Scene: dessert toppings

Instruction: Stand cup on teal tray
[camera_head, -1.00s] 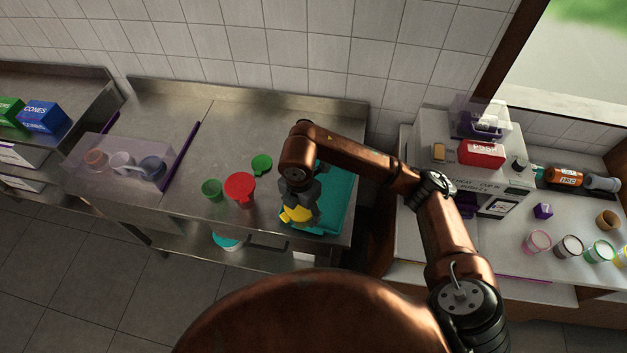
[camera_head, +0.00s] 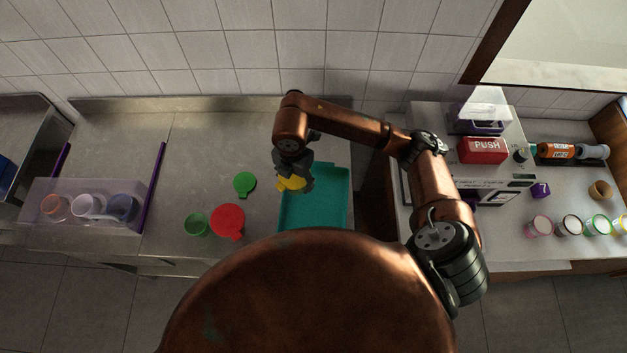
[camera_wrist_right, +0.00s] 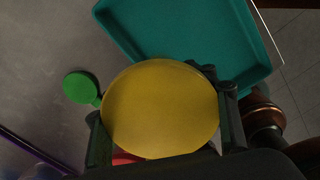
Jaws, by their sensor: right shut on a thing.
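The teal tray (camera_head: 325,208) lies on the right end of the steel counter; it also shows at the top of the right wrist view (camera_wrist_right: 185,30). My right gripper (camera_head: 293,180) is shut on a yellow-topped cup (camera_head: 289,185) at the tray's left back edge. In the right wrist view the round yellow top (camera_wrist_right: 160,108) sits between the fingers and hides what is under it. I cannot tell whether it touches the tray. My left gripper is not in view.
A green lid (camera_head: 245,184), a green cup (camera_head: 197,225) and a red lidded cup (camera_head: 229,220) stand left of the tray. A clear bin (camera_head: 58,190) with cups is further left. A dispenser (camera_head: 482,150) and several cups are on the right counter. Most of the tray is bare.

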